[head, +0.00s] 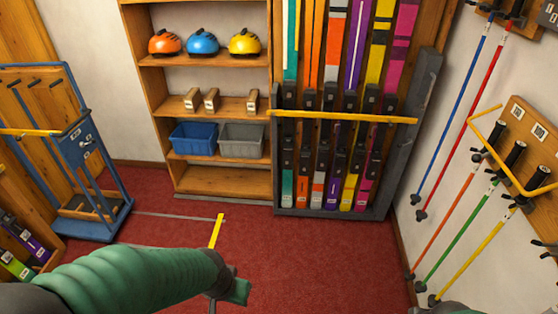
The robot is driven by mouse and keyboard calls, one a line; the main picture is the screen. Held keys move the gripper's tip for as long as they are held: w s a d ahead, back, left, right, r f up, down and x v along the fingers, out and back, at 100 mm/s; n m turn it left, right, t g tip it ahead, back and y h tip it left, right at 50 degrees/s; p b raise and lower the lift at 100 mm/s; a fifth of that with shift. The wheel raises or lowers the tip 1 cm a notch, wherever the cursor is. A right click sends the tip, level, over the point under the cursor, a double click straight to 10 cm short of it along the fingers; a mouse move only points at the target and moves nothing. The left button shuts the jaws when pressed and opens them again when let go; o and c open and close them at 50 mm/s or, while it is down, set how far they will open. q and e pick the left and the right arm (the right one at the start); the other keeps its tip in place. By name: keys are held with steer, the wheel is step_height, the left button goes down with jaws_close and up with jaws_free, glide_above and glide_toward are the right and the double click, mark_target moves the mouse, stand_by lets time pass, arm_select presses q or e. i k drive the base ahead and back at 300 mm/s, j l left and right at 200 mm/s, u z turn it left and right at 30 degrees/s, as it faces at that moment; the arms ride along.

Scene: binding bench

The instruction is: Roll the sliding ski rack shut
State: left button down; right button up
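A tall grey-framed ski rack (282,178) stands upright against the back wall, right of centre, holding several colourful skis in a row. A yellow bar (340,117) crosses its front. A thin grey rail (222,198) runs along the floor from its left foot, in front of the wooden shelf. My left arm reaches in from the lower left; its gripper (227,290) is low over the floor, well short of the rack and apart from it. Its fingers are mostly hidden, so open or shut does not show. Only a bit of my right arm shows at the bottom right edge; its gripper is out of view.
A wooden shelf (155,90) with helmets and bins adjoins the rack's left side. A blue frame (76,185) stands left; floor lines lead from it to a yellow strip (217,231). Ski poles (452,130) line the right wall. Red carpet before the rack is clear.

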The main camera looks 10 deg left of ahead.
mark_target(379, 58)
steer(key=i+u, duration=0.25)
steer(key=i, duration=2.05)
